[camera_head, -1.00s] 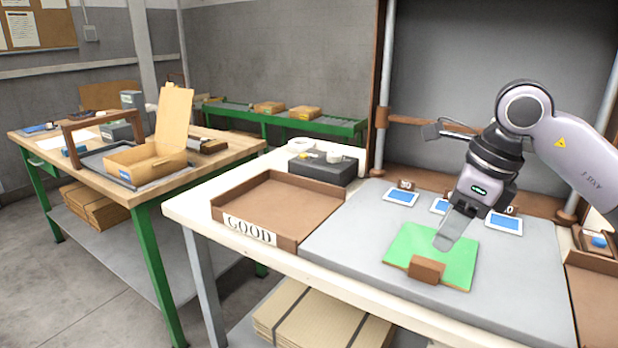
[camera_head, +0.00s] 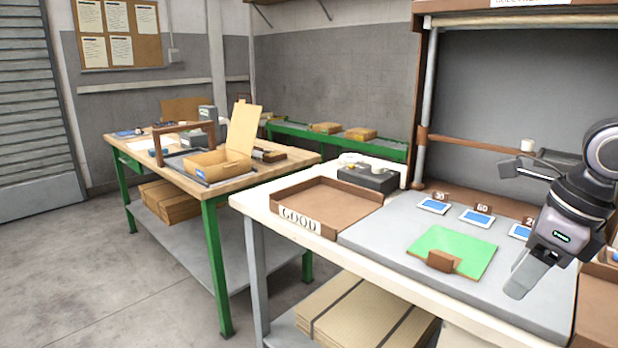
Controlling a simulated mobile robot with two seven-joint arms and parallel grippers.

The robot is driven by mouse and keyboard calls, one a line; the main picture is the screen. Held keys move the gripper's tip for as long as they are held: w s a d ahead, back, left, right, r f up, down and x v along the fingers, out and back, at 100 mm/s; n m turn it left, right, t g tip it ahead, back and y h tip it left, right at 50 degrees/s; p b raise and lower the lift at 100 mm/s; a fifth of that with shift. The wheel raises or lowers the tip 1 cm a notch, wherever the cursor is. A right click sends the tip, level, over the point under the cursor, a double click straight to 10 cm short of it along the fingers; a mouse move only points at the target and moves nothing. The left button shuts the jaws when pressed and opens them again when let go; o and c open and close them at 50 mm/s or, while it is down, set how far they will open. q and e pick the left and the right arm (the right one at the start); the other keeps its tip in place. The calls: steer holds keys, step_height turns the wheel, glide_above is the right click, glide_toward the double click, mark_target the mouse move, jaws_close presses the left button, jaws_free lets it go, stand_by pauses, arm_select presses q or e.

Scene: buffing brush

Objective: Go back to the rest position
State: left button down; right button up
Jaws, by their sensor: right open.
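My right gripper (camera_head: 521,278) hangs from the arm at the right, tilted down over the grey work surface, to the right of the green mat (camera_head: 468,247). It is open, and I see nothing held in it. A brown block (camera_head: 443,261), perhaps the buffing brush, rests at the front edge of the green mat, apart from the gripper. My left gripper is not in view.
The tray marked GOOD (camera_head: 340,193) looks empty and stands left of the grey surface (camera_head: 395,240). Several small blue-screened cards (camera_head: 477,217) lie behind the mat. A wooden bench (camera_head: 290,158) with an open cardboard box (camera_head: 215,165) stands at the left.

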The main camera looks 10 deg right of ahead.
steer(key=a+m+t+y+p, duration=0.1)
steer(key=a+m+y+p, duration=0.55)
steer(key=a+y, duration=1.45)
step_height(320, 180, down, 9)
steer(key=w+d+m+t+h+p, duration=0.25)
steer(key=m+t+h, duration=1.1)
steer(key=m, duration=1.05)
arm_select(q)
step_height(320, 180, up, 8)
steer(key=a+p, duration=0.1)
steer(key=p, duration=0.1)
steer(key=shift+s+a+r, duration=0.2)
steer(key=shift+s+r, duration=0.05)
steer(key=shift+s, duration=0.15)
arm_select(e)
steer(key=s+d+f+m+g+h, duration=0.1)
steer(key=s+f+m+g+h, duration=0.2)
steer(key=s+f+m, duration=0.2)
steer(key=s+d+f+m+g+h, duration=0.2)
steer(key=s+f, duration=0.7)
steer(key=f, duration=0.5)
steer(key=m+g+h, duration=0.1)
steer(key=m+h, duration=0.1)
steer(key=m, duration=0.1)
steer(key=shift+d+m, duration=0.2)
steer(key=shift+m, duration=0.15)
